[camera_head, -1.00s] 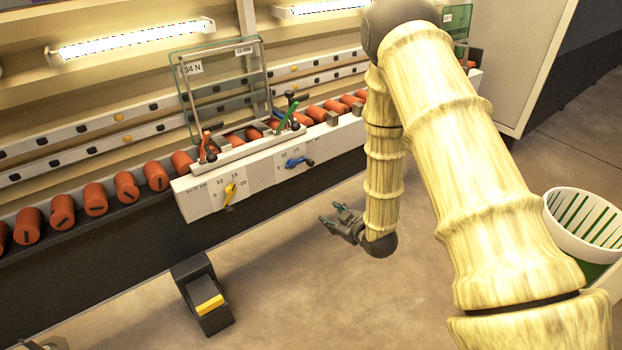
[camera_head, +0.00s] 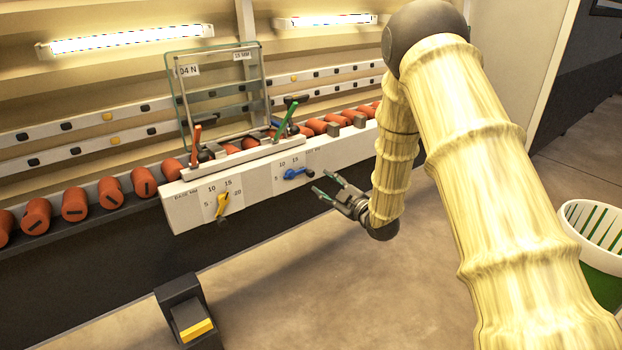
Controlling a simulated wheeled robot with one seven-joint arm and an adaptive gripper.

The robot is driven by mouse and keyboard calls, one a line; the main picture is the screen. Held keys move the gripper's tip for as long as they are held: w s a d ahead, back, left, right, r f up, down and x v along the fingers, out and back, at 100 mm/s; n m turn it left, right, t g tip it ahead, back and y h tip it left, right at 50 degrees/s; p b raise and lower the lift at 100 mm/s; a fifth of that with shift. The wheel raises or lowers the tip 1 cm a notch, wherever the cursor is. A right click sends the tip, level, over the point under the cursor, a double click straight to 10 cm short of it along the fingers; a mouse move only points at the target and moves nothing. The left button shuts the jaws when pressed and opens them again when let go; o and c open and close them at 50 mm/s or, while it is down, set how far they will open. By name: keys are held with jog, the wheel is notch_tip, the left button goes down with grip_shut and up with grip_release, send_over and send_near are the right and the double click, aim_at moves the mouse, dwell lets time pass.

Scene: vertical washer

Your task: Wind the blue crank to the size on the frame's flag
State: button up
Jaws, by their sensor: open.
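The blue crank (camera_head: 297,174) sits on the white front panel (camera_head: 262,186) of the washer, under a dial scale with 10 and 15 readable; its handle points right. The glass frame (camera_head: 217,95) stands above the panel. It carries a left flag (camera_head: 187,70) ending in "04 N" and a right flag (camera_head: 243,56) that seems to read "15 MM", though it is small. My gripper (camera_head: 331,188) is open and empty, its green-tipped fingers pointing left toward the crank, a short gap to the crank's right and slightly below.
A yellow crank (camera_head: 222,204) is on the panel's left dial. Red and green levers (camera_head: 286,120) rise behind the panel. Orange rollers (camera_head: 112,193) line the conveyor. A black pedal box (camera_head: 187,312) stands on the floor, and a white-and-green basket (camera_head: 597,240) at the right.

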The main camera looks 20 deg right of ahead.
aim_at(312, 175)
jog(key=b+x, duration=0.3)
jog(key=x, duration=0.5)
jog(key=shift+w+a, duration=0.1)
jog(key=shift+w, duration=0.2)
jog(key=shift+c, duration=0.4)
grip_shut()
